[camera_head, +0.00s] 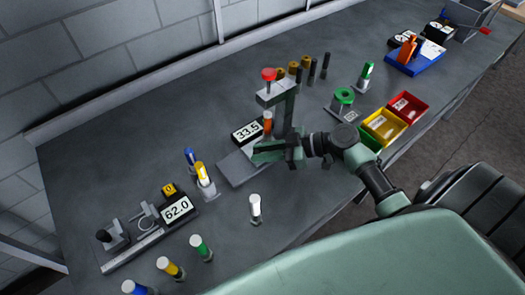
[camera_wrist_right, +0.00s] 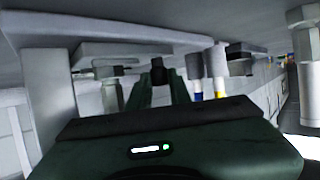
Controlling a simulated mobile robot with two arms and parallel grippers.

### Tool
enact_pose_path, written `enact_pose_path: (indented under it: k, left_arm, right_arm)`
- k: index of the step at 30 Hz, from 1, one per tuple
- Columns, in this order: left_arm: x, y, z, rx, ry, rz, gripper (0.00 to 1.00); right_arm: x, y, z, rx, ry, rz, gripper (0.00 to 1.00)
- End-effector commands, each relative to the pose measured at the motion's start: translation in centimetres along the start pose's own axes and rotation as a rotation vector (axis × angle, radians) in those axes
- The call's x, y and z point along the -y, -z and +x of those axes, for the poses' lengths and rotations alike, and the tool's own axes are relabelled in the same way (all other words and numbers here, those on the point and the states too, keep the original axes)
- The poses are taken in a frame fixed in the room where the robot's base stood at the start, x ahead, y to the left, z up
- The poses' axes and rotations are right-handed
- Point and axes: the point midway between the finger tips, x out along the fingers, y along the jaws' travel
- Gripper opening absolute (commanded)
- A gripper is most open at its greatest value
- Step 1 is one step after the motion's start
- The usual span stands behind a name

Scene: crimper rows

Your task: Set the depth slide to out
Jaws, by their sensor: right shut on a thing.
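The crimper press (camera_head: 284,105) stands mid-table, with a red knob (camera_head: 268,74) on top, an orange part (camera_head: 267,122) below it and a flat grey base plate (camera_head: 236,167). My right gripper (camera_head: 258,151) reaches in from the right, low in front of the press and over the plate. In the right wrist view its dark green fingers (camera_wrist_right: 158,88) close on a small dark knob (camera_wrist_right: 157,70). This may be the depth slide's knob; the fingers hide it in the head view. The slide's setting cannot be read. My left gripper is out of view.
A display (camera_head: 247,132) reading 33.5 stands beside the press. A gauge (camera_head: 177,209) reading 62.0 and capped vials lie left; a white-capped vial (camera_head: 255,208) stands in front. Red (camera_head: 418,105) and yellow (camera_head: 397,124) bins sit right. The table between the white-capped vial and plate is clear.

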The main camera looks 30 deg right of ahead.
Motion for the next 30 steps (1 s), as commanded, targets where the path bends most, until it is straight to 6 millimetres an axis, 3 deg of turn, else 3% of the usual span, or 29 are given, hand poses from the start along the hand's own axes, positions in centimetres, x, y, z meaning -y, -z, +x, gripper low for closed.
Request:
enact_pose_path:
  k: [15,29,30]
  left_arm:
    - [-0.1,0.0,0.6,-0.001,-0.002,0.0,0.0]
    - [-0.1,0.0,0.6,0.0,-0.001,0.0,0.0]
    - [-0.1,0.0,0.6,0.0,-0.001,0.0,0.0]
  right_arm:
    - [5.6,2.1,5.2,-0.001,0.004,0.0,0.0]
    - [6.4,2.5,5.8,-0.005,0.006,0.002,0.0]
    - [6.4,2.5,5.8,-0.005,0.006,0.002,0.3]
